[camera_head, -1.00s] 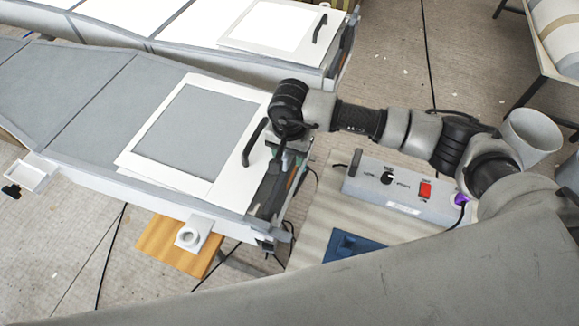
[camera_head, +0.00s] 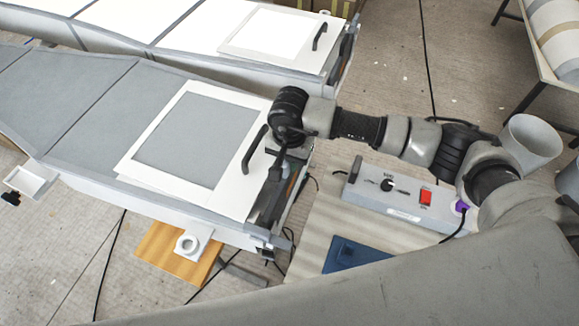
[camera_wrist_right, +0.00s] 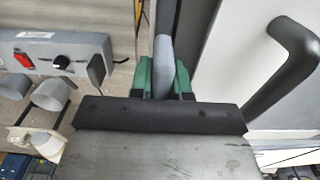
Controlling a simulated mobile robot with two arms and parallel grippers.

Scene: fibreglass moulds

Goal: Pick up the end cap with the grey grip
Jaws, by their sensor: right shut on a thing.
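My right gripper (camera_head: 286,160) is at the near right end of the grey mould (camera_head: 85,90), pointing down. In the right wrist view its green fingers (camera_wrist_right: 163,82) are shut on a grey grip (camera_wrist_right: 163,50), which stands between them. The end cap that the grip belongs to is mostly hidden by the gripper and wrist. In the head view a dark grey plate (camera_head: 272,198) shows at the mould's end just below the gripper; I cannot tell whether it is the cap. My left gripper is not in view.
A white frame (camera_head: 140,165) with a black handle (camera_head: 255,148) lies on the mould close beside the gripper. A grey control box (camera_head: 405,200) with a red switch stands to the right, near a blue item (camera_head: 352,252). A second white mould (camera_head: 180,25) lies behind.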

